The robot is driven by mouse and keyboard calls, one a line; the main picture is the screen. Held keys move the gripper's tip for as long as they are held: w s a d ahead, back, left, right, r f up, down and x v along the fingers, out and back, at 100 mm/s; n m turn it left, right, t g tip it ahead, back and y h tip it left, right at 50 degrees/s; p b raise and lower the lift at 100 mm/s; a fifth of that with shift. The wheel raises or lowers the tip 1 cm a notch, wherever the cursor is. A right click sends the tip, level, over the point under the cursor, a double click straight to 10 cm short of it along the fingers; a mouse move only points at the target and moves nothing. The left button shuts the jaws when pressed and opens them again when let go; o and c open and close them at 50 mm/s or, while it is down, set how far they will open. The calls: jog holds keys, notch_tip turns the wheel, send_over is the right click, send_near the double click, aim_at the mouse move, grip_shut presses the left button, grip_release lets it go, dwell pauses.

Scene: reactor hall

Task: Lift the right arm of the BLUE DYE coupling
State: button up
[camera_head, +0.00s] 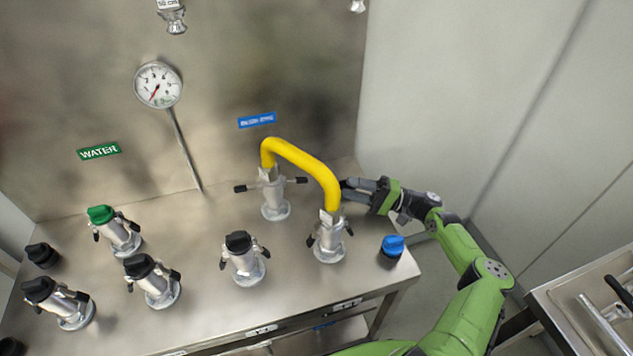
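The BLUE DYE coupling (275,203) is a silver fitting at the back of the steel bench, below a small blue label (257,120) whose text is blurred. Its right arm (297,180) has a dark grip and sticks out about level; its left arm (243,188) also sticks out sideways. A yellow curved pipe (300,155) runs from its top to a front coupling (329,245), whose arms hang down. My gripper (347,191) comes in from the right, just right of the pipe's front leg. Its fingers look apart and empty, clear of the right arm.
The yellow pipe stands between my gripper and the BLUE DYE coupling. A blue-topped cap (392,250) stands at the bench's right corner. Several capped couplings, one with a green cap (101,214), fill the left. A gauge (158,85) rises behind.

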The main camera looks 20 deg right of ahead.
send_near(294, 182)
jog(key=w+a, duration=0.2)
jog(key=a, duration=0.1)
jog(key=w+a, duration=0.1)
jog(key=shift+w+a+r, duration=0.15)
jog(key=shift+w+r, duration=0.2)
jog(key=shift+c, duration=0.4)
grip_shut()
jog(key=shift+r, duration=0.1)
